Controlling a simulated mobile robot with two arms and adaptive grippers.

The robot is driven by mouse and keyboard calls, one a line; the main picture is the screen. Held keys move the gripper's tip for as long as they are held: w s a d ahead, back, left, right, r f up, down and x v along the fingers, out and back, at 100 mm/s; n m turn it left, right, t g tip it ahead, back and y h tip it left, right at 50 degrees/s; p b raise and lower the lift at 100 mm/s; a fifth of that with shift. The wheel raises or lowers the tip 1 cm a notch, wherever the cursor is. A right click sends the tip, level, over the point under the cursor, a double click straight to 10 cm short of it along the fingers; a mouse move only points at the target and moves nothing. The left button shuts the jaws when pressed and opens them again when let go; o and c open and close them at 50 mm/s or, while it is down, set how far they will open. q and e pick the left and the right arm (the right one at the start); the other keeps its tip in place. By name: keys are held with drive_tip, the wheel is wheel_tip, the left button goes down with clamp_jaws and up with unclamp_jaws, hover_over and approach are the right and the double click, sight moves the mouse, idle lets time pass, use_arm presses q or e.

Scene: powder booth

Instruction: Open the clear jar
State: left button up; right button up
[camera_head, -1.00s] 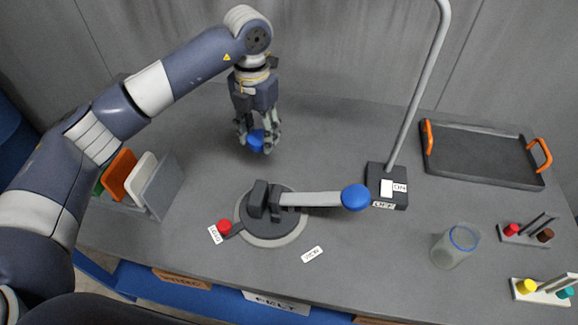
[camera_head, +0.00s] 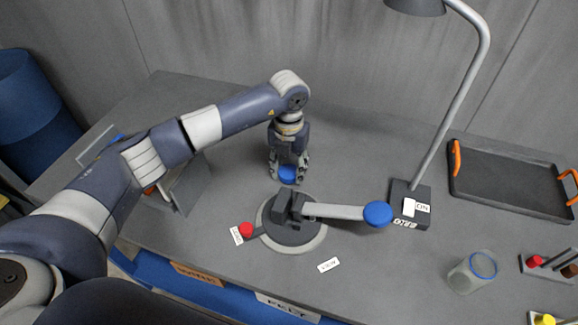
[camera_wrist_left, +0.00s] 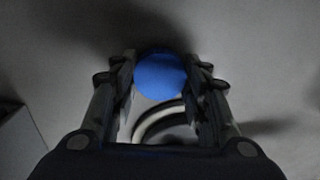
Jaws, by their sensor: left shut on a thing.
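The clear jar (camera_head: 466,278) stands upright on the table at the right of the head view. A blue ring marks its rim, and I can see through its top. My left gripper (camera_head: 288,176) is far to the left of the jar, pointing down just behind the round clamp base. It is shut on a blue round piece (camera_head: 288,174), which also shows between the fingers in the left wrist view (camera_wrist_left: 160,76). I cannot tell whether this piece touches the table. My right gripper is not in view.
A clamp with a round base (camera_head: 313,245) and a blue-knobbed lever (camera_head: 378,214) stands between gripper and jar. A lamp (camera_head: 455,110) rises behind, with a black tray (camera_head: 505,185) at the right. Racks with coloured caps stand right of the jar. Upright panels (camera_head: 188,190) stand left.

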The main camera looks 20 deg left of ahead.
use_arm(q)
drive_tip(key=shift+f, duration=0.35)
drive_tip(key=o, duration=1.2)
drive_tip(key=shift+c, duration=0.2)
drive_tip(key=shift+r, duration=0.1)
